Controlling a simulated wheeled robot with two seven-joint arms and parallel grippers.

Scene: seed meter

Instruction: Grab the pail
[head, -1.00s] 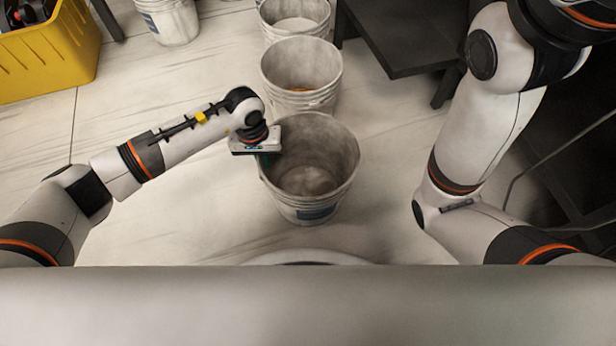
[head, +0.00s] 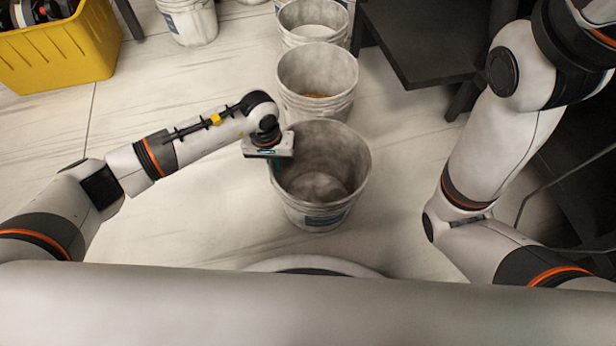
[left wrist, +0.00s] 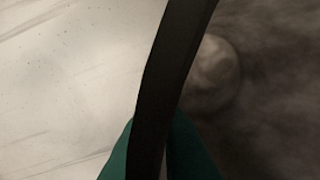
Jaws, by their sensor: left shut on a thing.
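The nearest pail (head: 318,208) is a whitish, scuffed bucket, upright and empty as far as I can see, in the middle of the head view. My left gripper (head: 273,168) points down at its left rim and is shut on that rim. In the left wrist view the rim (left wrist: 172,75) runs as a dark band between the green fingertips (left wrist: 160,155), with pale floor on the left and the pail's inside on the right. My right gripper is out of view; only my right arm shows.
Another pail (head: 318,85) with something orange in it stands close behind, with more pails (head: 312,22) beyond. A yellow crate (head: 65,55) is at the far left and a dark table (head: 425,45) at the back right. The floor left of the pail is clear.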

